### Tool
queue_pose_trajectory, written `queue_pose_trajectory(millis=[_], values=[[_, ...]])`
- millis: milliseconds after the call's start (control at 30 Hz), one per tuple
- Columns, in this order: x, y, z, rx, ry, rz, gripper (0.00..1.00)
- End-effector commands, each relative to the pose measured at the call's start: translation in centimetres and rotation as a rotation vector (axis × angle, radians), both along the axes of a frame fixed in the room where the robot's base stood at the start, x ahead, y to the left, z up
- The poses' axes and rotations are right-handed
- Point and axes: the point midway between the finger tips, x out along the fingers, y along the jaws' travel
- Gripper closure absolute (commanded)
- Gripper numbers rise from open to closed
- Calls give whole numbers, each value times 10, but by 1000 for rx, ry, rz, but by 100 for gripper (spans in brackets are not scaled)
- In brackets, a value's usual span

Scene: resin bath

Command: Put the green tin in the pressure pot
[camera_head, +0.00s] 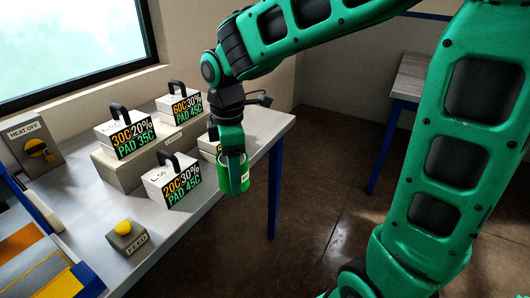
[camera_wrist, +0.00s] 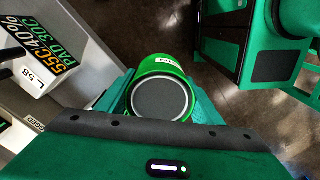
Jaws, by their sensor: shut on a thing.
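The green tin (camera_head: 245,177) is a small cylinder with a white label, held at the end of my arm beside the right front edge of the table. In the wrist view the tin (camera_wrist: 160,98) shows its round grey face toward the camera and a white label on its far side. My gripper (camera_head: 235,168) is shut on the tin, with a finger on each side of it; the fingers also show in the wrist view (camera_wrist: 160,100). The tin is upright or slightly tilted; I cannot tell exactly. No pressure pot can be made out in either view.
The table (camera_head: 218,187) carries several white handled boxes with printed displays, one at the front (camera_head: 171,181). A FEED box with a yellow button (camera_head: 126,237) and a HEAT OFF switch (camera_head: 36,148) stand at left. Another table (camera_head: 407,88) is at the back right; floor is clear between.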

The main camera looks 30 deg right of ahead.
Motion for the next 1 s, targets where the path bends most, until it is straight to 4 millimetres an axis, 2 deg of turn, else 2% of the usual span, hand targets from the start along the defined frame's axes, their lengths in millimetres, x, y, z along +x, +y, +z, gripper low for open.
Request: queue_pose_trajectory(millis=[33, 200, 300, 400, 500, 767, 1000], values=[[-8, 31, -2, 0, 1, 100, 81], [-33, 124, -9, 3, 3, 411, 81], [-45, 169, -12, 3, 4, 563, 81], [-53, 201, -14, 3, 2, 671, 81], [-59, 227, -15, 3, 2, 757, 81], [-72, 276, -19, 1, 1, 925, 81], [-71, 274, -21, -3, 3, 922, 81]])
